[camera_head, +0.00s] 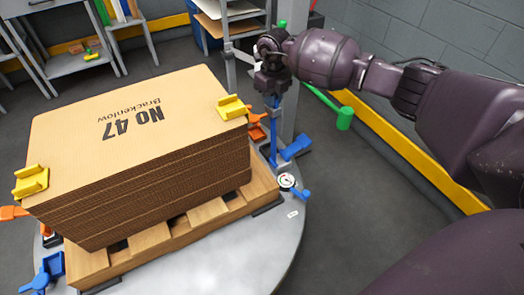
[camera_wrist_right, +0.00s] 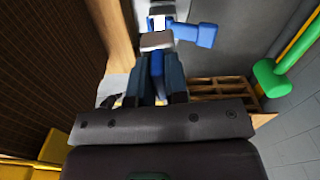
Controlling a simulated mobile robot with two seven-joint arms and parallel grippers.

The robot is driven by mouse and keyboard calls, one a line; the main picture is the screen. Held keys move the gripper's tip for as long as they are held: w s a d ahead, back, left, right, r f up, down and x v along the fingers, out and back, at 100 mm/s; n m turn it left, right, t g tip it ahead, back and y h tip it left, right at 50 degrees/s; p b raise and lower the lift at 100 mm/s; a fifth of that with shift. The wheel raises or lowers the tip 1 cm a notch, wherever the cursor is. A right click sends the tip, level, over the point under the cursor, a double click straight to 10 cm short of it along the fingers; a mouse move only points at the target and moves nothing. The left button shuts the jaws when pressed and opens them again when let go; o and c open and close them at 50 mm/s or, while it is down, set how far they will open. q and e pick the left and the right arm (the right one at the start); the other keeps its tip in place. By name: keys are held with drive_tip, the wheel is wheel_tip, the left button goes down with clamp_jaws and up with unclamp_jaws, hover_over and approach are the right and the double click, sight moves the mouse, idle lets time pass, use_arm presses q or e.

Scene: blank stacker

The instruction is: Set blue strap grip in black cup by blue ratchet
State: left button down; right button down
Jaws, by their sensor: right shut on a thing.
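In the right wrist view the blue grip (camera_wrist_right: 157,76) shows between the two dark fingers (camera_wrist_right: 158,68). A blue ratchet (camera_head: 297,147) sits low, just right of the grip's lower end; a blue block also shows in the right wrist view (camera_wrist_right: 205,35). I cannot make out the black cup clearly. My left gripper is out of view.
The cardboard stack (camera_head: 140,130), with yellow corner pieces (camera_head: 232,107), lies on a wooden pallet (camera_head: 155,238) on a round grey table (camera_head: 262,250). A grey post (camera_head: 291,105) stands close behind the gripper. A gauge (camera_head: 287,181) is nearby.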

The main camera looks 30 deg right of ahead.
drive_tip(key=shift+w+d+f+m, duration=0.3)
drive_tip(key=shift+w+f+m, duration=0.15)
drive_tip(key=shift+w+m, duration=0.2)
use_arm(q)
drive_tip(key=b, duration=0.2)
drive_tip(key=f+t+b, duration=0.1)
drive_tip(key=b, duration=0.2)
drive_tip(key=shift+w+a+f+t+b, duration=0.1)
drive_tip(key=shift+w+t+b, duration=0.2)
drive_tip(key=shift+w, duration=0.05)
use_arm(e)
wheel_tip(320, 180, down, 16)
drive_tip(key=shift+r, duration=0.2)
wheel_tip(320, 180, down, 4)
drive_tip(key=shift+s+f+b, duration=0.1)
drive_tip(key=shift+b, duration=0.7)
drive_tip(key=shift+r, duration=0.2)
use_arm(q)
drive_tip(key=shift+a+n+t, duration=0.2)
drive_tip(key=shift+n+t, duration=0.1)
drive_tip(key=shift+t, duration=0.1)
use_arm(e)
drive_tip(key=shift+f, duration=0.1)
drive_tip(key=shift+f, duration=0.1)
drive_tip(key=c, duration=1.1)
unclamp_jaws()
